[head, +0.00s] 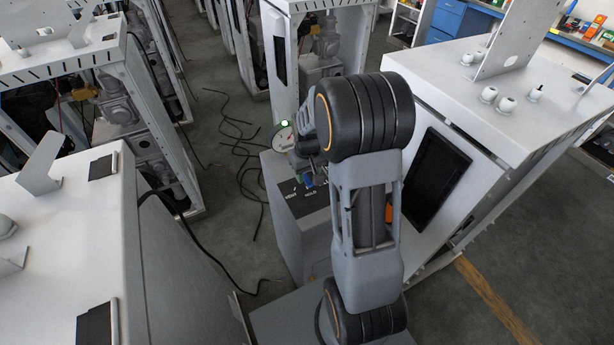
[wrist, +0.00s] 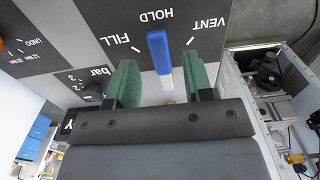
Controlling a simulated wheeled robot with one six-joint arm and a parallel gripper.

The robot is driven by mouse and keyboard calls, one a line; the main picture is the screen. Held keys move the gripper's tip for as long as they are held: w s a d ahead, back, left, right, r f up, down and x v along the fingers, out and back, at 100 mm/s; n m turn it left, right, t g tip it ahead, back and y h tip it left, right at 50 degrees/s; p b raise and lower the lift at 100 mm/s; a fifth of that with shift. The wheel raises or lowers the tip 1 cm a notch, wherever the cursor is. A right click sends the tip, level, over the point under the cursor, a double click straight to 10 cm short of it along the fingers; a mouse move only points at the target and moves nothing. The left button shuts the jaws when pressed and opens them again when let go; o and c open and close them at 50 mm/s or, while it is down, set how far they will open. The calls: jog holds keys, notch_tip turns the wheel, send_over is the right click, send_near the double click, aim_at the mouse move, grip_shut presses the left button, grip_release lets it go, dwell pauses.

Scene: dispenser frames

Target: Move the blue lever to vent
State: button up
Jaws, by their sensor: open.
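The blue lever (wrist: 157,48) shows in the wrist view on a dark panel (wrist: 100,20) marked FILL, HOLD and VENT. It points at the HOLD mark, with FILL to its left and VENT to its right. My gripper (wrist: 161,70) is open, with one green finger on each side of the lever and a visible gap to both. In the head view a small blue part of the lever (head: 308,181) shows at the top of a grey cabinet (head: 283,233). My arm hides much of the gripper there.
A round gauge (head: 283,137) stands behind the panel in the head view. A white cabinet (head: 452,99) stands close on the right. Black cables (head: 240,145) lie on the floor to the left.

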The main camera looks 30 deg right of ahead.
jog(key=shift+f, duration=0.95)
grip_shut()
